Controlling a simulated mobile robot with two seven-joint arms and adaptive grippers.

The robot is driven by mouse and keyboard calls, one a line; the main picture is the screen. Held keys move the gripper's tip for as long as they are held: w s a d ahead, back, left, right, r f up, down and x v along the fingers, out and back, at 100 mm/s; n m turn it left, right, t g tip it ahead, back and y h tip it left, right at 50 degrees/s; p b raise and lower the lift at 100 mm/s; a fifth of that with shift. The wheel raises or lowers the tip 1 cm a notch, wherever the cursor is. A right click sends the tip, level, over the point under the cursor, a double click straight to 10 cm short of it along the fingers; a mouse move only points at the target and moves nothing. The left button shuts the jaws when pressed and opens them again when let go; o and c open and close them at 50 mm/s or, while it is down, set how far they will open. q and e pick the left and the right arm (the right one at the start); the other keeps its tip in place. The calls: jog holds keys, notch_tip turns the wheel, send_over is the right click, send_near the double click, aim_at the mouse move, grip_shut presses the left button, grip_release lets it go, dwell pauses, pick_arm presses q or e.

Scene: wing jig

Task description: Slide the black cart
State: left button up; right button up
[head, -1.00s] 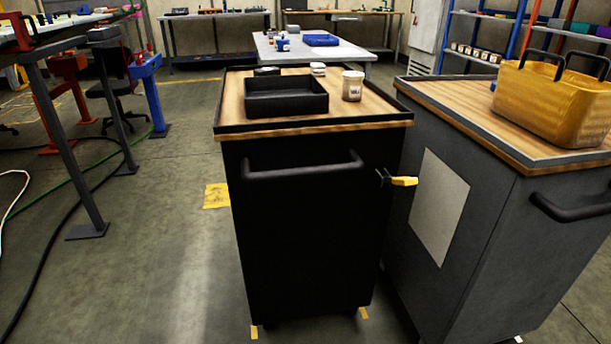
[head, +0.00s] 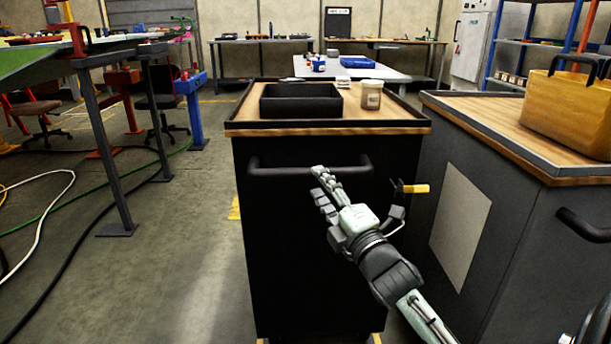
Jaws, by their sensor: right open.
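The black cart (head: 290,250) stands in the middle of the head view, with a wooden top and a dark rim. Its horizontal black handle (head: 275,172) runs across the upper front. My right gripper (head: 338,192) is open in front of the cart, with its arm coming from the lower right. Its fingertips overlap the right half of the handle in the picture; I cannot tell whether they touch it. A small yellow-handled latch (head: 415,189) sticks out at the cart's right edge, beside my gripper. My left gripper is not in view.
A black tray (head: 300,102) and a jar (head: 371,95) stand on the cart. A grey cart (head: 480,225) with a yellow bag (head: 570,112) stands close on the right. Floor to the left is open, with cables and a bench (head: 80,62) further left.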

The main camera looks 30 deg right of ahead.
aim_at(312, 176)
jog(key=x, duration=0.5)
jog(key=shift+w, duration=0.25)
grip_shut()
